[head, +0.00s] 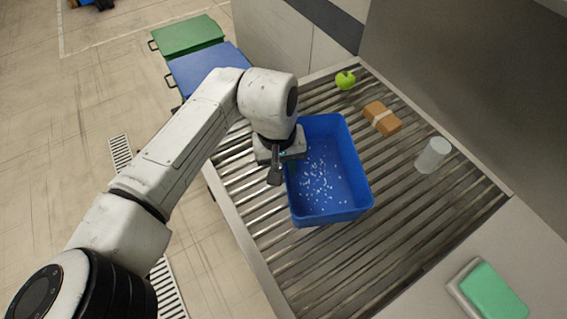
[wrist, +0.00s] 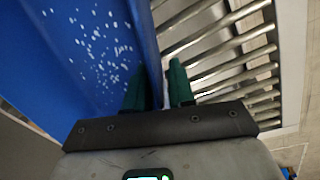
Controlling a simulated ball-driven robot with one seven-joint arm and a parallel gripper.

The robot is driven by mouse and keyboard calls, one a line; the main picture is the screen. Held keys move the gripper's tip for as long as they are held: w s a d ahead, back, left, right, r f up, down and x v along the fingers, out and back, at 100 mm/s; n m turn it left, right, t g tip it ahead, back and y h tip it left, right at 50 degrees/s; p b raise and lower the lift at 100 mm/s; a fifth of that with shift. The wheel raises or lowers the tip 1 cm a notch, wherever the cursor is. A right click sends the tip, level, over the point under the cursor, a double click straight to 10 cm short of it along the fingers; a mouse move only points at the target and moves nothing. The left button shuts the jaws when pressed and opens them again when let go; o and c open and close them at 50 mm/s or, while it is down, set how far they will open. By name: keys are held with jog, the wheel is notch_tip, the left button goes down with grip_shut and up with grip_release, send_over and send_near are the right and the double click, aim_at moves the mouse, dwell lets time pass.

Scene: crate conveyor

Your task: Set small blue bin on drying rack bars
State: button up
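The small blue bin (head: 352,170) stands on a bed of parallel metal bars (head: 411,215); I cannot tell whether it is slightly raised. Small white bits are scattered on its floor. My gripper (head: 276,172) is at the bin's left wall in the head view. In the wrist view, the green fingers of my gripper (wrist: 157,85) are close together on either side of the blue bin's wall (wrist: 152,45), one inside and one outside. They appear shut on the wall. The exact contact is hard to see.
A green apple (head: 345,80), a brown box (head: 381,118) and a pale cylinder (head: 433,155) are on the bars right of the bin. A green block (head: 493,292) is at front right. Green (head: 188,36) and blue (head: 208,68) lidded bins stand at back left. The front bars are clear.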

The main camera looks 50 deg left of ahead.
jog(key=shift+o, duration=0.8)
notch_tip(320, 180, up, 12)
jog(key=s+b, duration=0.1)
jog(key=shift+a, duration=0.3)
jog(key=shift+s, duration=0.1)
